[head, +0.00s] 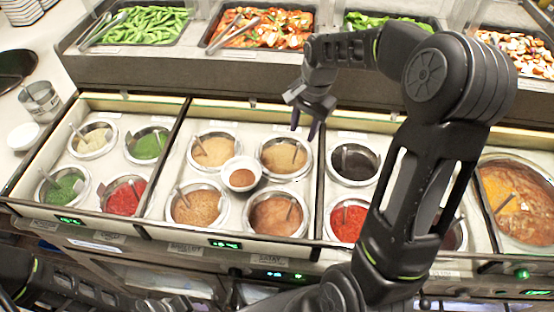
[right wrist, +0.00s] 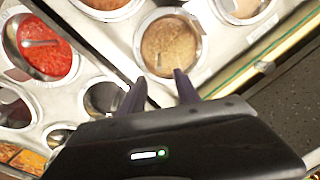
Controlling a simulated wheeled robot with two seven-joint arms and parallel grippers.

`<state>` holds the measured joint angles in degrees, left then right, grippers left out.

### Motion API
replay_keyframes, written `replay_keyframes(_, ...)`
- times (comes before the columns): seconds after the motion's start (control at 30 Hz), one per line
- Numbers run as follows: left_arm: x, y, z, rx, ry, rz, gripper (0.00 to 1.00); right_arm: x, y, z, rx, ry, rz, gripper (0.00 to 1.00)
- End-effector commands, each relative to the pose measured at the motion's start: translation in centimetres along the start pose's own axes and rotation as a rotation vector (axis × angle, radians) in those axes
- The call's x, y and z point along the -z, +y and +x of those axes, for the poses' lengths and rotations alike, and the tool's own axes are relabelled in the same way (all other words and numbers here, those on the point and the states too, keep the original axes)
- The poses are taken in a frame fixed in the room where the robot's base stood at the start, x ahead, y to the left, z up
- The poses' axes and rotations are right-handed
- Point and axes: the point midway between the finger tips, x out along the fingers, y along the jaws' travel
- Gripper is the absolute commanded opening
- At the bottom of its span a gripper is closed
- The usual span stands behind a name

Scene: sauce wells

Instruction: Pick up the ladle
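Several round metal sauce wells each hold a small ladle, so I cannot tell which one is meant. My right gripper (head: 306,124) is open and empty, pointing down above the back-row tan sauce well (head: 281,166). That well's ladle (head: 296,153) leans against the rim, just below the fingertips and apparently apart from them. In the right wrist view the open fingers (right wrist: 160,88) point towards a tan sauce well (right wrist: 172,40); a ladle handle (right wrist: 158,60) shows faintly in it. My left gripper is not in view.
A small white bowl (head: 241,187) of brown sauce stands among the middle wells. Food trays with tongs (head: 236,30) line the raised back shelf. A large pan of orange-brown sauce (head: 530,221) is at right. A metal cup (head: 40,101) and white bowl (head: 23,137) stand at left.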

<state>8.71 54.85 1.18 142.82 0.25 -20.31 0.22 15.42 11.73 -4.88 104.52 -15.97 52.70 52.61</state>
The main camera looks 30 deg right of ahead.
Motion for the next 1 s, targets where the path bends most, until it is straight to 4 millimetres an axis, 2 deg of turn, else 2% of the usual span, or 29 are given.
replay_keyframes(0.3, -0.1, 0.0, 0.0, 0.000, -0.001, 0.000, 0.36, 0.0, 0.0, 0.1, 0.000, 0.000, 0.000, 0.38)
replay_keyframes(0.6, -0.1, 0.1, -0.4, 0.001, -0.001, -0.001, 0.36, 0.0, 0.0, 2.6, -0.001, -0.001, 0.000, 0.38)
replay_keyframes(0.87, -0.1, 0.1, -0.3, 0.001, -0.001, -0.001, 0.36, 0.0, 0.0, 2.6, 0.000, 0.000, 0.000, 0.38)
replay_keyframes(1.0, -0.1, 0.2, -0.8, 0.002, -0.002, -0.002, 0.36, -0.1, 0.0, 3.4, -0.002, -0.002, 0.000, 0.38)
